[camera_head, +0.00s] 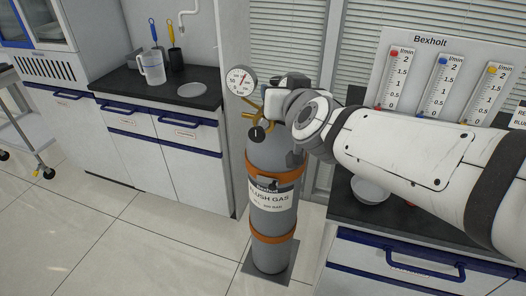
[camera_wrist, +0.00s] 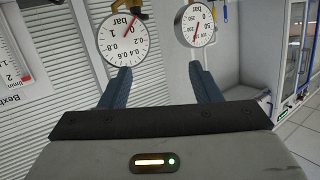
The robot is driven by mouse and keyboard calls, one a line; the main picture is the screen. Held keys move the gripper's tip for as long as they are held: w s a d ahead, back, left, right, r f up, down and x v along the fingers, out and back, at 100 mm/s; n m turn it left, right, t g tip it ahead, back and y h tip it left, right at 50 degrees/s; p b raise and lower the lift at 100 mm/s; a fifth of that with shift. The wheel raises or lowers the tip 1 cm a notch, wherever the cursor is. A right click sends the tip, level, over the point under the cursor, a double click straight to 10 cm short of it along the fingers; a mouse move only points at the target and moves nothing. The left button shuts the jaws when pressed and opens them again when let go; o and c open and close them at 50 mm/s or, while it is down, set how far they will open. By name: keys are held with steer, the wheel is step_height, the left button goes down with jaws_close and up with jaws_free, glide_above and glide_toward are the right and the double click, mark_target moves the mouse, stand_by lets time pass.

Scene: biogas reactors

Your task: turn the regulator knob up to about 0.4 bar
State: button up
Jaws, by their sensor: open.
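The flush gas cylinder (camera_head: 272,190) stands upright, with a brass regulator (camera_head: 252,114) at its top. A black round knob (camera_head: 257,133) shows below the brass part; I cannot tell for sure that it is the regulator knob. The low-range gauge (camera_wrist: 122,40) appears upside down in the wrist view, its red needle near the 0 mark. The second gauge (camera_wrist: 195,24) is beside it, and a gauge (camera_head: 240,80) shows in the head view. My gripper (camera_wrist: 160,78) is open and empty, its blue fingers pointing toward the gauges. In the head view my wrist hides part of the regulator.
A panel with flowmeters (camera_head: 440,75) stands behind my arm on the right-hand counter. A bowl (camera_head: 370,190) sits on that counter. A counter (camera_head: 125,84) with a jug (camera_head: 152,68) is at the left. The floor left of the cylinder is clear.

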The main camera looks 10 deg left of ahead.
mark_target(256, 136)
steer(key=s+a+f+m+t+h+b, duration=0.2)
steer(key=a+f+h+b, duration=0.2)
steer(key=f+b, duration=0.35)
steer(key=s+a+f+m+t+h+b, duration=0.2)
steer(key=s+a+f+m+h+b, duration=0.15)
steer(key=f+b, duration=0.4)
steer(key=shift+n+h, duration=0.25)
steer(key=shift+n, duration=0.2)
steer(key=w+b, duration=0.1)
steer(key=w, duration=0.4)
steer(key=w+d+r+b, duration=0.1)
steer(key=w, duration=0.1)
steer(key=shift+w+b, duration=0.35)
steer(key=shift+w+r, duration=0.1)
steer(key=shift+w, duration=0.2)
steer(key=shift+c, duration=0.5)
steer(key=c, duration=0.8)
